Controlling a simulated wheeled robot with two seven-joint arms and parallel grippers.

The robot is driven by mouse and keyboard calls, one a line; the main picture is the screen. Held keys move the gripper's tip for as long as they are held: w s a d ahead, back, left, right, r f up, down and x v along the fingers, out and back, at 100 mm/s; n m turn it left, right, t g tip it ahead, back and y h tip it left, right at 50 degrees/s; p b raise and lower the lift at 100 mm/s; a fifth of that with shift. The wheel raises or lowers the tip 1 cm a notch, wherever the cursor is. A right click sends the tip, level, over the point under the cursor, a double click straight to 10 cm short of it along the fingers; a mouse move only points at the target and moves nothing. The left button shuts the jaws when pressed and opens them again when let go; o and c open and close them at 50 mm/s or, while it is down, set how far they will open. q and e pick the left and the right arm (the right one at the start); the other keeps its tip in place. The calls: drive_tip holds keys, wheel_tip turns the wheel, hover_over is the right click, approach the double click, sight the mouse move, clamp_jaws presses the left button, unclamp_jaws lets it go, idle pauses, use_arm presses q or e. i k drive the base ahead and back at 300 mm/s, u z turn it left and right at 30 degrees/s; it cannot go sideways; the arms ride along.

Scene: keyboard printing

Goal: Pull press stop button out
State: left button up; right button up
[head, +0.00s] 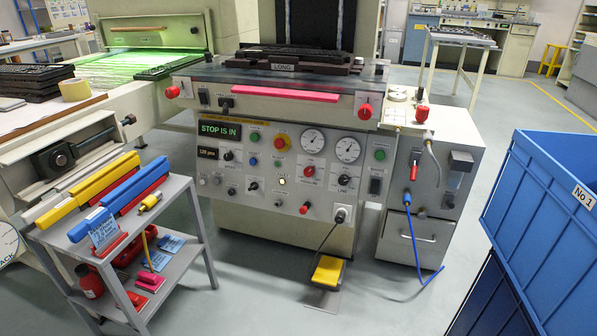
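The press (235,172) stands ahead, with a grey control panel on its front. A red button on a yellow ring (281,142), which looks like the stop button, sits in the panel's upper middle. A display (220,130) at the panel's upper left reads "STOP IS IN" in green. Large red knobs also show at the table's left corner (172,92) and right corner (365,111). From this distance I cannot judge how far the stop button stands out. Neither of my grippers is in view.
A grey cart (183,187) with coloured bars stands at the front left. Blue crates (545,205) are stacked at the right. A yellow foot pedal (328,270) lies below the panel, and a blue hose (413,240) hangs by the side cabinet. The floor before the press is mostly clear.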

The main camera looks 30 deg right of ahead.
sight(279, 143)
drive_tip(key=u, duration=0.5)
drive_tip(key=i, duration=1.65)
drive_tip(key=z, duration=0.85)
